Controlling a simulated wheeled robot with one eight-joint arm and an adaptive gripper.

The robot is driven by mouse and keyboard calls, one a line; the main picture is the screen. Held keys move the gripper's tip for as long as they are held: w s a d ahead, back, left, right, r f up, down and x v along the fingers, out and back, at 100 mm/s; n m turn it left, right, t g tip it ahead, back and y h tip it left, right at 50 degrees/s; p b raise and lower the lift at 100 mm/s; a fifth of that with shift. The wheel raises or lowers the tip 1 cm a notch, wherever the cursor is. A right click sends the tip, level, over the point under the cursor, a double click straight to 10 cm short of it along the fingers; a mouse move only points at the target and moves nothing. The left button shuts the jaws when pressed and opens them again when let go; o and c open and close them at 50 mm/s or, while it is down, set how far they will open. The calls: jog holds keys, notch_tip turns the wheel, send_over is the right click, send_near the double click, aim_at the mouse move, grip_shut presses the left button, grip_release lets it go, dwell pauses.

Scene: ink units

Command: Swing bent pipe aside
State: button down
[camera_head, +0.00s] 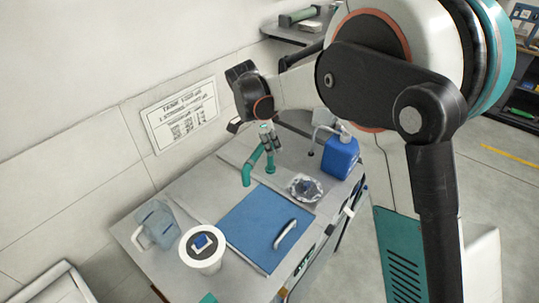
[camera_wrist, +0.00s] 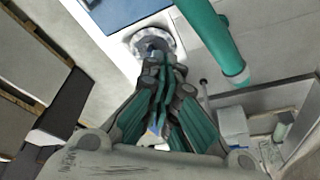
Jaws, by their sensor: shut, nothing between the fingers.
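The teal bent pipe (camera_head: 249,172) stands at the back of the grey counter, its spout reaching forward and down to the left. In the wrist view its thick teal tube (camera_wrist: 212,36) runs down from the top, right of my fingers. My gripper (camera_head: 269,144) is just above and behind the pipe in the head view. In the wrist view my gripper (camera_wrist: 156,60) is shut with its fingers together and nothing between them. A gap shows between fingertips and tube there; whether another part of the gripper touches the pipe is hidden.
A clear round dish (camera_head: 305,187) and blue bottle (camera_head: 341,155) stand right of the pipe. A white tub (camera_head: 202,262) and translucent jug (camera_head: 158,224) stand left. The wall is close behind.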

jog(key=v, duration=0.3)
jog(key=w+v, duration=0.1)
jog(key=v, duration=0.1)
jog(key=shift+r+p, duration=0.4)
